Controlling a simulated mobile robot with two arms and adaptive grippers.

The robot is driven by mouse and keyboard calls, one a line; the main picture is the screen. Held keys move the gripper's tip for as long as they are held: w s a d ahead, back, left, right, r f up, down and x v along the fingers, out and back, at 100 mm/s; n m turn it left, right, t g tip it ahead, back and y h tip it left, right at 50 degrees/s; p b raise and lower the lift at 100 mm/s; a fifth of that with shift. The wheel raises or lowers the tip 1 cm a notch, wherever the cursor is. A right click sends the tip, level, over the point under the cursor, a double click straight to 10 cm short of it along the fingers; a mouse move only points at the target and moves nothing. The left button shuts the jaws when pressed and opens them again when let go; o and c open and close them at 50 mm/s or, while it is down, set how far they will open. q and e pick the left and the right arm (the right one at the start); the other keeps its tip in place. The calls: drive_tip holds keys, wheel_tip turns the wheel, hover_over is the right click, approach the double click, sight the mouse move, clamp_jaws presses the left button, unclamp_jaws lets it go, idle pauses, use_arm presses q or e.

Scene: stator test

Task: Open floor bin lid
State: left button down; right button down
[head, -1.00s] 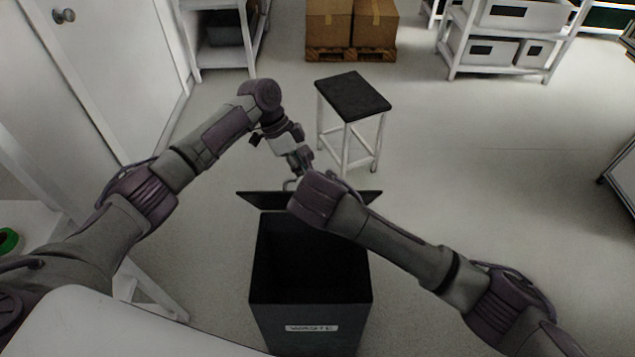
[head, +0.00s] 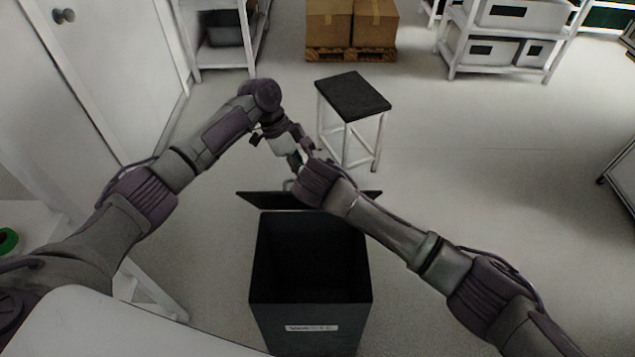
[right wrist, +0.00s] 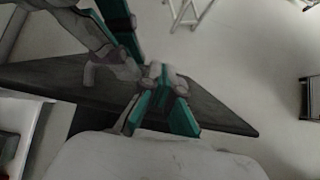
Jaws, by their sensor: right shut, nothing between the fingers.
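The black floor bin (head: 310,318) stands upright in the lower middle of the head view, its mouth uncovered. Its dark lid (head: 262,201) is raised at the far edge, with a grey handle (head: 287,184) at its top. The lid (right wrist: 215,107) spans the right wrist view. My right gripper (right wrist: 163,76) is shut and empty in front of the lid there; whether it touches the lid is unclear. My own right wrist hides it in the head view. My left gripper (head: 298,160) is just above and behind the lid near the handle; its fingers are partly hidden.
A stool with a black seat (head: 352,96) stands behind the bin. Cartons (head: 330,22) on a pallet and a white shelf (head: 505,45) are farther back. A white door (head: 110,75) is at left.

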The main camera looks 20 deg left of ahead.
use_arm(q)
drive_tip(key=c, duration=1.4)
unclamp_jaws()
drive_tip(key=shift+a+f, duration=0.15)
drive_tip(key=shift+f, duration=0.15)
use_arm(e)
drive_tip(key=shift+f, duration=0.1)
use_arm(q)
drive_tip(key=shift+o, duration=1)
drive_tip(key=shift+w, duration=0.1)
use_arm(e)
drive_tip(key=shift+w, duration=0.15)
use_arm(q)
drive_tip(key=shift+r, duration=0.2)
use_arm(e)
drive_tip(key=shift+f, duration=0.15)
